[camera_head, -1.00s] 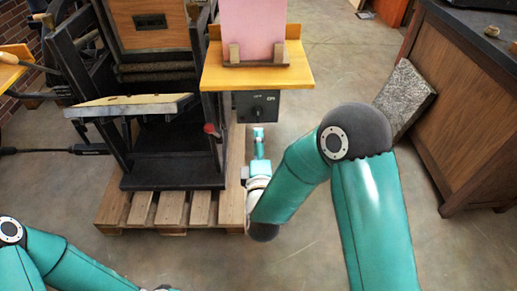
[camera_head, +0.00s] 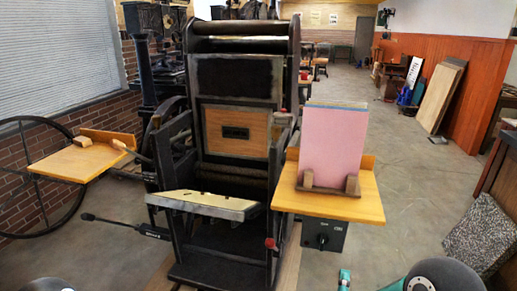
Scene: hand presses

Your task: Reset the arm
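My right arm (camera_head: 440,276) shows at the bottom right edge, mostly cut off. A small teal piece (camera_head: 345,280) at the bottom edge, below the switch box, appears to be the end of my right arm; whether its fingers are open or shut cannot be made out. A dark rounded part of my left arm (camera_head: 48,285) shows at the bottom left. My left gripper is out of the picture. The black hand press (camera_head: 235,75) stands in the middle, with a pale slanted plate (camera_head: 205,204) at its front.
A yellow shelf (camera_head: 335,205) holds pink sheets (camera_head: 333,142) upright, above a dark switch box (camera_head: 325,235). Another yellow shelf (camera_head: 75,163) is at the left near a large wheel (camera_head: 20,232). A black lever (camera_head: 125,226) sticks out leftward. Open floor (camera_head: 415,185) lies to the right.

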